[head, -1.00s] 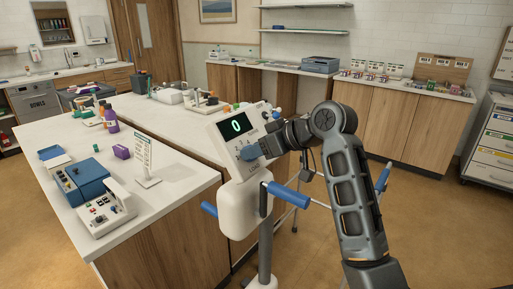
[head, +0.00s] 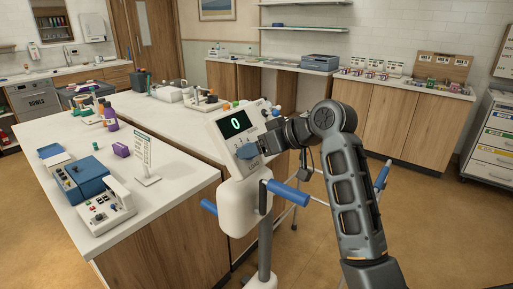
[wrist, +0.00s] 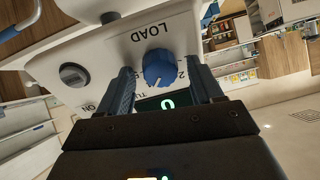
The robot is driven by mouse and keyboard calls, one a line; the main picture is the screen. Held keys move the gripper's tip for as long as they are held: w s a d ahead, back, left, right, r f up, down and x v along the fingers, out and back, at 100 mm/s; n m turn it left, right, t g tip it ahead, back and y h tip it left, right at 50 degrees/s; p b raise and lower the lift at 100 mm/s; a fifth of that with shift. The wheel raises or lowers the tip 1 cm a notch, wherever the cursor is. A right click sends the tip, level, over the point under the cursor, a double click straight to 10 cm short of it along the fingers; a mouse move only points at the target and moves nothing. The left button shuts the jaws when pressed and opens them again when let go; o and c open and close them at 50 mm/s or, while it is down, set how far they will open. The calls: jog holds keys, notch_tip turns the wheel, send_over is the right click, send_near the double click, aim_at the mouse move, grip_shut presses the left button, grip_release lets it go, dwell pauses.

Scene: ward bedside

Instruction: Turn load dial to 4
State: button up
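The load dial (wrist: 158,68) is a round blue knob on the white console face, under the word LOAD in the wrist view. Small numbers are printed around it, partly hidden by my fingers. My gripper (wrist: 163,88) is open, with one finger on each side of the dial and visible gaps between. In the head view, my gripper (head: 256,148) is at the front of the white console (head: 238,205), covering part of its face. The console's display (head: 235,124) reads 0 in green. I cannot tell which number the dial points to.
Blue handles (head: 288,193) stick out from the console's sides, one close below my arm. A white-topped counter (head: 165,180) with a blue device (head: 85,180) and a small sign (head: 143,157) stands to the left. Open floor lies to the right.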

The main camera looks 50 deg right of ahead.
jog(key=shift+r, duration=0.1)
jog(key=b+v, duration=0.1)
jog(key=v, duration=0.6)
jog(key=shift+s+r, duration=0.15)
jog(key=shift+s, duration=0.15)
dwell(0.4)
jog(key=s+a+f+m+t+h, duration=0.15)
jog(key=s+a+f, duration=0.25)
jog(key=a+f, duration=0.5)
jog(key=s+a+f+m+h, duration=0.15)
jog(key=s+a+f, duration=0.25)
jog(key=a+f, duration=0.45)
jog(key=s+a+n+t+y, duration=0.1)
jog(key=s+a, duration=0.2)
jog(key=s, duration=0.8)
jog(key=s+a+r+n+t+y, duration=0.1)
jog(key=s+a+n, duration=0.1)
jog(key=s, duration=1)
jog(key=shift+s+a+r+n, duration=0.2)
jog(key=shift+a+r+n, duration=0.1)
jog(key=shift+a, duration=0.6)
